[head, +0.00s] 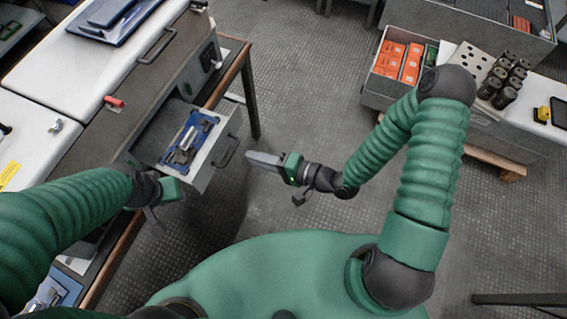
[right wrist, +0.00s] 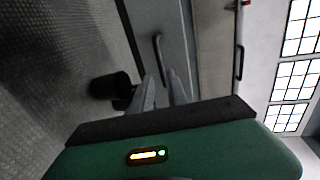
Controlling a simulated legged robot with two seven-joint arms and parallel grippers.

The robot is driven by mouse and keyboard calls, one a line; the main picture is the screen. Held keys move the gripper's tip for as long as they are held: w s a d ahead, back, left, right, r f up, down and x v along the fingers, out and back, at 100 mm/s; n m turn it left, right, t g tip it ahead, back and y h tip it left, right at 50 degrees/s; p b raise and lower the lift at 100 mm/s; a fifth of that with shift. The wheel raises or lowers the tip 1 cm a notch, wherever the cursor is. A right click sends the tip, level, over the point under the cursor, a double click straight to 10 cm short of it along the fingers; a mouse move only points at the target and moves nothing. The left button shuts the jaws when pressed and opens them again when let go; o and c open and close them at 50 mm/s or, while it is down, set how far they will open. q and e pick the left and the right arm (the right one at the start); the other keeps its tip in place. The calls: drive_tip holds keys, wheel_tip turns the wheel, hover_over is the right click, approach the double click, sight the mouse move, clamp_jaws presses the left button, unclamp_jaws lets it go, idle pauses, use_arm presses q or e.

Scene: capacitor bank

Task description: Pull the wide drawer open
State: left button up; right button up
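The drawer (head: 217,148) stands out from the bench at the left of the head view, with a blue tray (head: 187,138) of metal tools inside. Its dark bar handle (head: 229,152) is on the front face; a bar handle (right wrist: 159,60) on a grey front also shows in the right wrist view, just beyond my fingertips. My right gripper (head: 262,159) is right of the handle, apart from it.
A white-topped machine (head: 85,65) with a bar handle and a red knob stands on the bench at left. A grey cabinet with orange boxes (head: 400,60) and dark cylindrical parts (head: 505,80) are at right. The floor (head: 300,85) between is clear.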

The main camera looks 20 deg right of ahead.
drive_tip(key=v, duration=0.8)
drive_tip(key=shift+d+p, duration=0.25)
drive_tip(key=shift+p, duration=0.1)
drive_tip(key=shift+s, duration=0.1)
